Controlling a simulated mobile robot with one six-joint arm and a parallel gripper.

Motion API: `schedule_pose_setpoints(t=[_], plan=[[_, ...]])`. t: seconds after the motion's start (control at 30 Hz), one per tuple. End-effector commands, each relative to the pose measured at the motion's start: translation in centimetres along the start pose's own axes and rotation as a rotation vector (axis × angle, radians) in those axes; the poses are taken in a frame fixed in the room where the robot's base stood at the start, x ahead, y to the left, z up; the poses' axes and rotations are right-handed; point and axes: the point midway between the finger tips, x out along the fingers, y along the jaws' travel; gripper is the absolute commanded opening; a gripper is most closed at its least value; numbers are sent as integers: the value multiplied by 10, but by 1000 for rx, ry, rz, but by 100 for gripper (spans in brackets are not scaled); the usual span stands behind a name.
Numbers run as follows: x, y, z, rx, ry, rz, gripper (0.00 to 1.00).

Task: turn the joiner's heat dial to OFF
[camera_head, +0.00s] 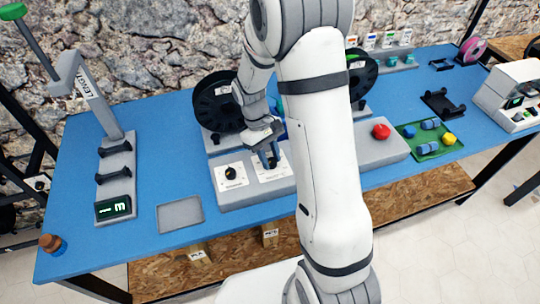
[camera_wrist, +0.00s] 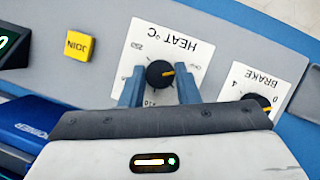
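My gripper (camera_wrist: 160,80) has one blue finger close against each side of the knob, with no clear gap. In the head view my gripper (camera_head: 269,160) is down at the heat card on the grey joiner (camera_head: 240,193), and its fingers mostly hide the dial.
The similar brake dial (camera_wrist: 257,104) sits on its own card beside the heat card. A yellow JOIN button (camera_wrist: 81,46) is on the other side. A red button (camera_head: 381,131) and black spools (camera_head: 217,102) stand near in the head view. The blue table (camera_head: 150,150) has free room left.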

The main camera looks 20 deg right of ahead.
Motion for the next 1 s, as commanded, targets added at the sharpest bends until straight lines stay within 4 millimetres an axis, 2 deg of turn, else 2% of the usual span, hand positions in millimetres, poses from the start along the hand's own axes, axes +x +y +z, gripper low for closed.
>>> schedule_pose_setpoints(t=[0.03,0.23,0.53,0.9,1.0], plan=[[1,0,0,0,-2,-1,33],[0,0,0,1,-1,-1,49],[-5,0,0,1,2,0,50],[-62,0,-1,1,3,0,50],[-72,0,-1,1,1,0,50]])
